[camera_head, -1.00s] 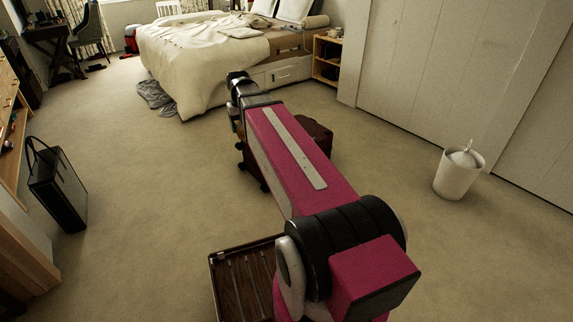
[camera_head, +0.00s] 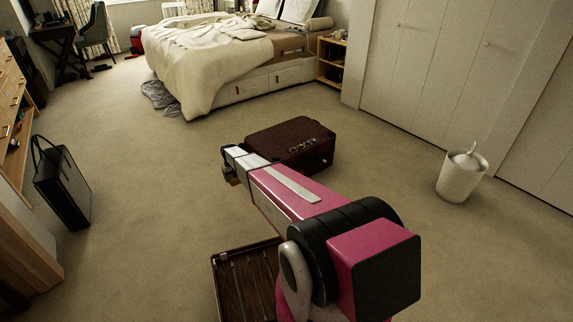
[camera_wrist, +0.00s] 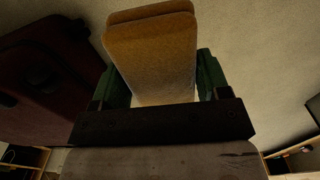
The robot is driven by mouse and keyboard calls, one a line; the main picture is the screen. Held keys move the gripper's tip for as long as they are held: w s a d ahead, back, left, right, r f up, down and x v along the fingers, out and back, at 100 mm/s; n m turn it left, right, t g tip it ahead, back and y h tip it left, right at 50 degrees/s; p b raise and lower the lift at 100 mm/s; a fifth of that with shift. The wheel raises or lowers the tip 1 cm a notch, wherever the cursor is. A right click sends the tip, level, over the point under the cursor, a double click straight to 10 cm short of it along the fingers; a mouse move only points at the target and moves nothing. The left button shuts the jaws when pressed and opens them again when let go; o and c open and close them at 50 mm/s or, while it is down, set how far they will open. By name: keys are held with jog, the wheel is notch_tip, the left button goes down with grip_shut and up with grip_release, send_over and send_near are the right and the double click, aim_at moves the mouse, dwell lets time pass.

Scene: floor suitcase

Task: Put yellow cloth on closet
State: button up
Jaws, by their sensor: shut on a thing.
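In the wrist view, the yellow cloth (camera_wrist: 150,45) is a folded, tan-yellow pad between the green fingers of my gripper (camera_wrist: 160,75). My gripper is shut on it and holds it over the carpet. In the head view, my gripper is mostly hidden by my arm, and a small tan patch, perhaps the cloth, shows at its end left of the dark red suitcase. The closet (camera_head: 435,65) has pale, shut panel doors along the right wall, well away from my gripper.
The dark red suitcase (camera_head: 290,135) lies on the floor beside my arm; it also fills the left of the wrist view (camera_wrist: 45,70). A white bin (camera_head: 460,180) stands before the closet. A black bag (camera_head: 62,190) stands at left. A slatted brown tray-like thing (camera_head: 245,285) lies near me.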

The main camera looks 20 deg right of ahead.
notch_tip(320, 180, down, 16)
jog(key=w+a, duration=0.2)
send_over(252, 215)
jog(key=shift+n, duration=0.3)
notch_tip(252, 215, down, 7)
jog(key=shift+f, duration=0.1)
jog(key=shift+s+f, duration=0.1)
jog(key=shift+f, duration=1.9)
jog(key=shift+f, duration=0.1)
jog(key=o, duration=0.9)
